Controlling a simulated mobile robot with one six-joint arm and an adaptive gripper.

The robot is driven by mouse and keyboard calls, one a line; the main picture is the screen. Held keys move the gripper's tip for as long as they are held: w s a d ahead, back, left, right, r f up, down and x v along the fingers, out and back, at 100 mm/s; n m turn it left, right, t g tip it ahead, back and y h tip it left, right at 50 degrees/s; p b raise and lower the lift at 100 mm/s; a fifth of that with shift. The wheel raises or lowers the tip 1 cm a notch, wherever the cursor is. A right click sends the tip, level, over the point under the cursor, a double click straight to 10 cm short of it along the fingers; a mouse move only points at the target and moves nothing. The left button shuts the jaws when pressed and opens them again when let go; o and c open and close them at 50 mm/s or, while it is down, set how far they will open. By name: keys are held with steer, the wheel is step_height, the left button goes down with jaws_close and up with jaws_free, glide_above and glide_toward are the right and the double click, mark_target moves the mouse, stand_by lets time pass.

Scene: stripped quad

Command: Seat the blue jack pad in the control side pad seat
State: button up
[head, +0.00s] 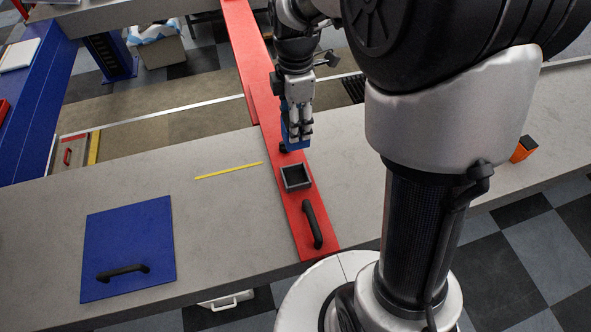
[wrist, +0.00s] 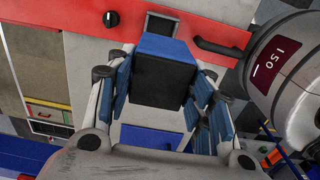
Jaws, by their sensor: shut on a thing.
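My gripper (head: 297,122) is shut on the blue jack pad (wrist: 163,78), a block with a blue top and a dark face, which sits between the blue-padded fingers in the wrist view. In the head view the fingers hide most of the pad. The pad seat (head: 296,177) is a square, dark-rimmed open frame on the red beam (head: 262,90). My gripper is above the beam, just behind the seat in the head view. In the wrist view the seat (wrist: 161,22) shows beyond the pad, partly covered by it. I cannot tell the height between them.
A black knob (head: 283,148) is on the beam behind the seat, and a black handle (head: 313,223) is in front of it. A blue panel with a handle (head: 128,248) lies on the grey counter (head: 215,215). A yellow strip (head: 228,171) lies left of the beam.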

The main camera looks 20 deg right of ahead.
step_height(320, 180, down, 18)
steer(key=b, duration=0.3)
steer(key=shift+b, duration=0.4)
steer(key=shift+f, duration=0.1)
steer(key=shift+f, duration=0.15)
steer(key=o, duration=1.4)
step_height(320, 180, up, 12)
steer(key=p, duration=0.3)
steer(key=s+r+m, duration=0.1)
steer(key=r, duration=0.1)
steer(key=s+r+m, duration=0.1)
steer(key=r, duration=0.1)
steer(key=s+r+m+t, duration=0.1)
steer(key=r, duration=0.1)
steer(key=s+r+m+t, duration=0.1)
steer(key=s+r+m, duration=0.2)
steer(key=s+m, duration=0.2)
steer(key=s+r+m+t, duration=0.1)
steer(key=s+r+m, duration=0.2)
steer(key=s+m, duration=0.2)
steer(key=s+r+m+t, duration=0.1)
steer(key=s+r+m, duration=0.2)
steer(key=s+m, duration=0.2)
steer(key=shift+s+r+t, duration=0.15)
steer(key=shift+s+t, duration=0.15)
steer(key=shift+s, duration=1.45)
